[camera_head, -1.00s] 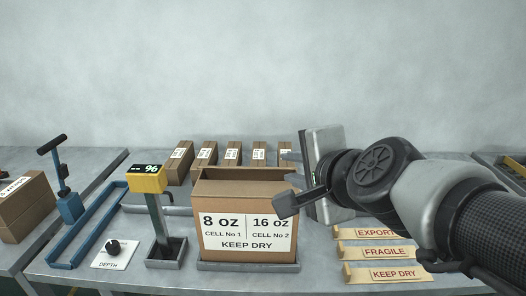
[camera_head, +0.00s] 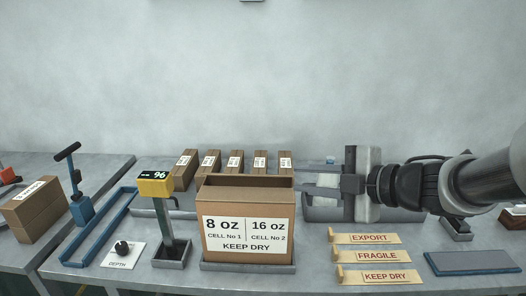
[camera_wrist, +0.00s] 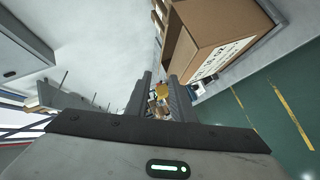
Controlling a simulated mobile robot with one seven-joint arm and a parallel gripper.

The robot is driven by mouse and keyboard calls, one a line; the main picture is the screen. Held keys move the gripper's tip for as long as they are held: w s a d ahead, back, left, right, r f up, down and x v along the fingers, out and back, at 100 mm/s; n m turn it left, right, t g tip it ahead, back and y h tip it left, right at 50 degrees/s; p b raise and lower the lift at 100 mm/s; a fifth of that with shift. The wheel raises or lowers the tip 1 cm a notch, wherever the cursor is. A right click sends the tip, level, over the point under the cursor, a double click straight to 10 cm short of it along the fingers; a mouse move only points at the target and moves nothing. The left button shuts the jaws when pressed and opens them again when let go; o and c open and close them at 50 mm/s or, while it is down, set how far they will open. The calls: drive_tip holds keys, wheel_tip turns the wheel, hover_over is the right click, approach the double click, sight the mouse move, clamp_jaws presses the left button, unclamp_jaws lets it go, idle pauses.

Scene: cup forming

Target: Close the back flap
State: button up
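The brown carton (camera_head: 249,256) stands upright on the bench with its printed label facing me. Its top looks open, with a dark gap behind the front edge and a brown strip (camera_head: 247,180) along the back; I cannot tell how the back flap stands. My gripper (camera_head: 312,184) is just right of the carton's top, pointing left at it, apparently not touching. In the wrist view the two fingers (camera_wrist: 160,76) stand slightly apart with nothing between them. The carton (camera_wrist: 212,32) fills the upper right there.
A yellow display (camera_head: 154,184) on a post stands left of the carton. Several small cartons (camera_head: 235,160) line up behind it. Signs reading EXPORT (camera_head: 368,238), FRAGILE (camera_head: 372,256) and KEEP DRY (camera_head: 382,276) lie at right. A blue frame (camera_head: 100,228) is at left.

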drive_tip(key=b+x, duration=0.3)
drive_tip(key=x, duration=1.4)
drive_tip(key=shift+s+a+f+b, duration=0.1)
drive_tip(key=shift+a+f+b, duration=0.1)
drive_tip(key=shift+a+b, duration=0.15)
drive_tip(key=shift+d, duration=0.1)
clamp_jaws()
